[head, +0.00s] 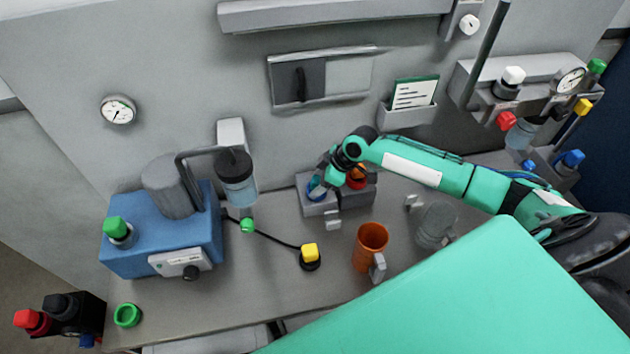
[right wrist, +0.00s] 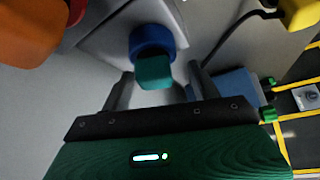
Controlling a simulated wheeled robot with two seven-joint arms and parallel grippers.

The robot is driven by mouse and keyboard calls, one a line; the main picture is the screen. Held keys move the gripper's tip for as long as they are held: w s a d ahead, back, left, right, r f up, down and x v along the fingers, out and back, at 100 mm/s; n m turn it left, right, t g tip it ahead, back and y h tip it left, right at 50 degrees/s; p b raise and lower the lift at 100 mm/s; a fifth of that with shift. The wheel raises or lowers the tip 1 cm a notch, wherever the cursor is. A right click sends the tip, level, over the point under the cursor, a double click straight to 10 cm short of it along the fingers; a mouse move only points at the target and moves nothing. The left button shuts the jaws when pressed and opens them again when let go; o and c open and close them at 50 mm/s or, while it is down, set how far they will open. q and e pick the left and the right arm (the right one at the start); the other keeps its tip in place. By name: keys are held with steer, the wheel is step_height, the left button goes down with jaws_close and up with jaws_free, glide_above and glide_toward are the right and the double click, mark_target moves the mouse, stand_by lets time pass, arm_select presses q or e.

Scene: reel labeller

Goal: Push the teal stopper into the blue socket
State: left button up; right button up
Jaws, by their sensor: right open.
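The teal stopper (right wrist: 154,71) stands at the mouth of the blue socket (right wrist: 150,38) in the right wrist view, with part of its length outside the ring. In the head view the blue socket (head: 315,193) sits on a grey block on the bench, partly covered by my gripper. My right gripper (head: 321,183) is at the socket. In the right wrist view its two fingers (right wrist: 160,88) are apart, one on each side of the stopper's outer end, and I see no clear contact. My left gripper is not in view.
An orange stopper (right wrist: 30,32) sits beside the blue socket. On the bench are an orange mug (head: 369,243), a yellow-capped button (head: 310,256) and a blue machine (head: 160,240) at the left. The front middle of the bench is mostly clear.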

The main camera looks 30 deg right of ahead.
steer(key=b+v, duration=0.3)
steer(key=v, duration=0.9)
steer(key=shift+w+d+r, duration=0.25)
steer(key=shift+r, duration=0.05)
steer(key=shift+s+f, duration=0.1)
